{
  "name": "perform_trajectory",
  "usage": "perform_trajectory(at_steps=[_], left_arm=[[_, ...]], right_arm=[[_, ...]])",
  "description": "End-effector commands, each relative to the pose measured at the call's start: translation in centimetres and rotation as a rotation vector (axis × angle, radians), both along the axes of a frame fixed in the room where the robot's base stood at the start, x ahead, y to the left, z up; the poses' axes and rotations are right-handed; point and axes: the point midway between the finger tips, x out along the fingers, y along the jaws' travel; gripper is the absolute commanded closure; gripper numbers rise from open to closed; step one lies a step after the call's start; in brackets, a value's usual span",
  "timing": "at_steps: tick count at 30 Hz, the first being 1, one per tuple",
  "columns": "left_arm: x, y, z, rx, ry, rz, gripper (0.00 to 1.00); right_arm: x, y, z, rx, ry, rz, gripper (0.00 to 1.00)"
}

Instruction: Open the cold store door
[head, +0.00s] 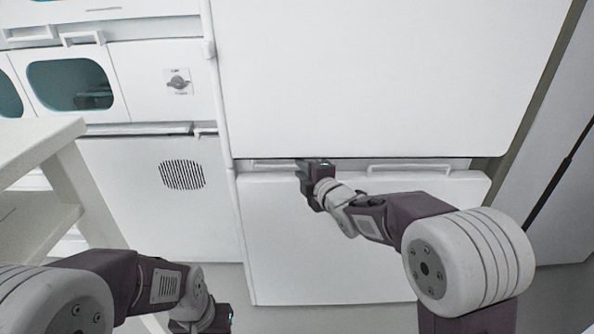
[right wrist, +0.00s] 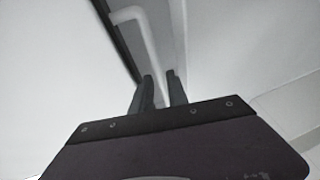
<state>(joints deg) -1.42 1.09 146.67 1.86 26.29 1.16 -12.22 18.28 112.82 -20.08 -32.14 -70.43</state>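A tall white cabinet front has a large upper panel (head: 390,70) and a lower panel (head: 330,240), both apparently closed; no label shows which is the cold store door. A pale bar handle (head: 275,163) lies in the strip between them, partly hidden by my right gripper (head: 308,172). In the right wrist view the bent handle (right wrist: 138,32) runs down between the two dark fingers of that gripper (right wrist: 161,88).
A second bar handle (head: 410,168) sits to the right along the same strip. A white unit with a knob (head: 178,82) and vent (head: 182,175) stands to the left. A pale stand (head: 45,145) is at the far left. Grey floor (head: 350,316) shows below.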

Motion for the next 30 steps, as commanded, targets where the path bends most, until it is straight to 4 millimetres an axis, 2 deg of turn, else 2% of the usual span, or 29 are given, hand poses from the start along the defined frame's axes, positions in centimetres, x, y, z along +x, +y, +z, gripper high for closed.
perform_trajectory(at_steps=[3, 9, 15, 16, 18, 30], left_arm=[[0.0, 0.0, -0.8, 0.000, 0.000, 0.000, 0.64], [0.0, 0.0, -1.0, 0.000, 0.000, 0.000, 0.64], [0.0, 0.0, -0.9, 0.000, 0.000, 0.000, 0.64], [0.0, 0.0, -0.9, 0.000, 0.000, 0.000, 0.64], [0.0, 0.0, -0.9, 0.000, 0.000, 0.000, 0.64], [0.0, 0.0, -0.9, 0.000, 0.000, 0.000, 0.64]], right_arm=[[2.0, 0.8, -0.7, 0.001, 0.000, 0.000, 0.80], [3.4, 1.4, -0.7, 0.000, 0.000, 0.000, 0.80], [3.4, 1.5, -0.7, 0.001, 0.000, 0.000, 0.80], [3.4, 1.5, -0.7, 0.001, 0.000, 0.000, 0.83], [3.4, 1.4, -0.7, 0.001, 0.000, -0.001, 1.00], [3.4, 1.4, -0.7, 0.001, 0.000, -0.001, 1.00]])
